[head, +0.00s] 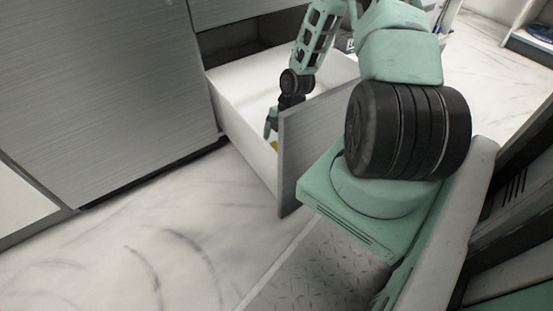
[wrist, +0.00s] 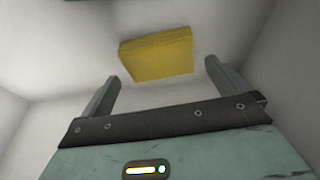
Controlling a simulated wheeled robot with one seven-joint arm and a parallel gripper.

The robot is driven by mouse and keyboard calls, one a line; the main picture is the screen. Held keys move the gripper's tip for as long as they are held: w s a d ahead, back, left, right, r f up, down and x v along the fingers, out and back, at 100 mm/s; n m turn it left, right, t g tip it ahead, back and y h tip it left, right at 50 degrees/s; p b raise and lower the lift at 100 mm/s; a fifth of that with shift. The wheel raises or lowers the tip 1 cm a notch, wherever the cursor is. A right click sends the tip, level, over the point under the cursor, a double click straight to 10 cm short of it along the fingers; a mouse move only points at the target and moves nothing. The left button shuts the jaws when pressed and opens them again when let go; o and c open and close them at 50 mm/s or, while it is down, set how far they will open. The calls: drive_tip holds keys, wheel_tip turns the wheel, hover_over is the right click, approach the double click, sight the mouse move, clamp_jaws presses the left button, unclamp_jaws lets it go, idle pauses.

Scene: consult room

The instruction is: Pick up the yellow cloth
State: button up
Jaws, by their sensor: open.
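The yellow cloth (wrist: 157,57) looks like a folded, flat block lying on the white floor of an open drawer. In the head view only a small yellow bit (head: 274,145) shows, just by my gripper and partly hidden by the drawer front. My gripper (wrist: 160,85) is open and empty in the wrist view, its two fingers apart with the cloth beyond and between their tips. In the head view my gripper (head: 271,128) points down inside the drawer. I cannot tell the exact gap between fingers and cloth.
The open drawer (head: 240,82) has white inner walls and a grey front panel (head: 290,170) between my base and the cloth. A grey cabinet face (head: 100,80) stands at the left. The marbled floor (head: 150,240) in front is clear.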

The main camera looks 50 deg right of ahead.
drive_tip(key=b+x, duration=0.1)
drive_tip(key=x, duration=0.2)
drive_tip(key=shift+b, duration=0.3)
drive_tip(key=shift+d, duration=0.1)
drive_tip(key=c, duration=0.8)
drive_tip(key=shift+o, duration=0.2)
drive_tip(key=shift+r, duration=0.15)
wheel_tip(320, 180, up, 10)
drive_tip(key=p, duration=0.7)
drive_tip(key=shift+o, duration=0.3)
